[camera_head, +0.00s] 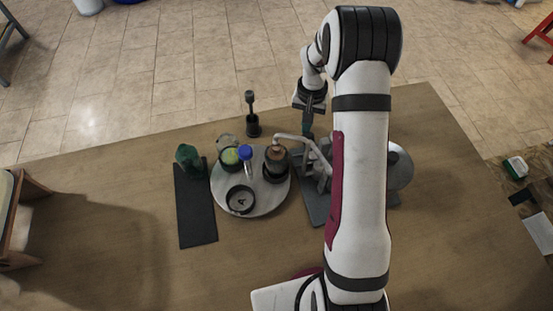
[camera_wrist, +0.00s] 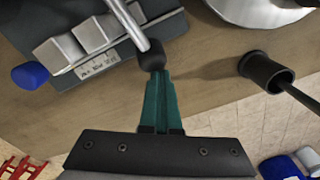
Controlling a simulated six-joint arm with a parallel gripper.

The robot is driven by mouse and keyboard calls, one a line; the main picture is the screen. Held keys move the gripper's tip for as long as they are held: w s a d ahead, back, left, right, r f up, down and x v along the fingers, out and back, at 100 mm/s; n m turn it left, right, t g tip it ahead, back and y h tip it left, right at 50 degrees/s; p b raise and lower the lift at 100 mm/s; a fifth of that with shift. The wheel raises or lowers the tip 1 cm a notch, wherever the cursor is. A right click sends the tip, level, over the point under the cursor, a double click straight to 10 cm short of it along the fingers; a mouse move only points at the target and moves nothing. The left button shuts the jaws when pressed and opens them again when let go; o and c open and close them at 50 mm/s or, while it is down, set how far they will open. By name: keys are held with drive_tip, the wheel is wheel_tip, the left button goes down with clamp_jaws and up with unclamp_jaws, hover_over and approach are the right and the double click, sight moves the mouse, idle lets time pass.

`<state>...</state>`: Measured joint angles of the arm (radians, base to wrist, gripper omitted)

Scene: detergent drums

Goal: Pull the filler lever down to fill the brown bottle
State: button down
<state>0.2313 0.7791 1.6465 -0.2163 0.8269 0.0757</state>
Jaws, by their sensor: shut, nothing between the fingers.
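The brown bottle (camera_head: 275,156) stands in a dark holder on the round grey turntable (camera_head: 262,207) in the head view, beside the filler's curved metal spout (camera_head: 289,137). The filler (camera_head: 319,172) is partly hidden behind my arm. In the wrist view the filler lever is a metal rod (camera_wrist: 130,27) ending in a black knob (camera_wrist: 151,55). My gripper (camera_head: 308,130) is shut and empty above the filler's far end. In the wrist view its green fingertips (camera_wrist: 158,75) are right at the knob; I cannot tell whether they touch.
A dark mat (camera_head: 196,210) lies left. The front left table is clear.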

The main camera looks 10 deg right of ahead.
drive_tip(key=shift+s+a+f, duration=0.15)
drive_tip(key=shift+s, duration=0.1)
drive_tip(key=shift+s+d+r, duration=0.1)
drive_tip(key=shift+s+r, duration=0.05)
drive_tip(key=shift+r, duration=1.55)
drive_tip(key=shift+s+d+r, duration=0.1)
drive_tip(key=shift+s+r, duration=0.05)
drive_tip(key=shift+r, duration=1.55)
wheel_tip(320, 180, up, 8)
drive_tip(key=shift+a, duration=0.1)
wheel_tip(320, 180, up, 4)
